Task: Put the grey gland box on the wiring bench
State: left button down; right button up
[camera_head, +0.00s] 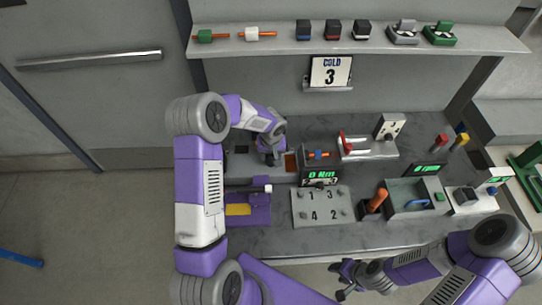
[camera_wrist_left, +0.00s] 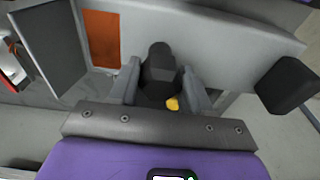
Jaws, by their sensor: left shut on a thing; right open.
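A grey box with a raised block (camera_head: 403,34), which looks like the grey gland box, sits on the upper shelf beside a similar green one. The dark grey bench top (camera_head: 265,234) lies below it. My left gripper (camera_head: 270,154) is low over the back left of the bench, away from that box. In the left wrist view my left gripper (camera_wrist_left: 163,88) is shut on a dark block (camera_wrist_left: 160,62), with a small yellow part at its near end. My right gripper (camera_head: 342,280) is open and empty at the bench's front edge.
The upper shelf (camera_head: 280,45) also carries the green box (camera_head: 440,34), several small blocks and two orange rods. A numbered plate (camera_head: 320,207), a purple fixture (camera_head: 248,208), a grey bin (camera_head: 410,196) and displays crowd the bench. Its front left strip is clear.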

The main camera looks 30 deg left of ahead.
pick_arm(q)
jog(key=shift+f, duration=0.4)
jog(key=c, duration=1)
grip_release()
jog(key=shift+f, duration=0.1)
jog(key=o, duration=0.5)
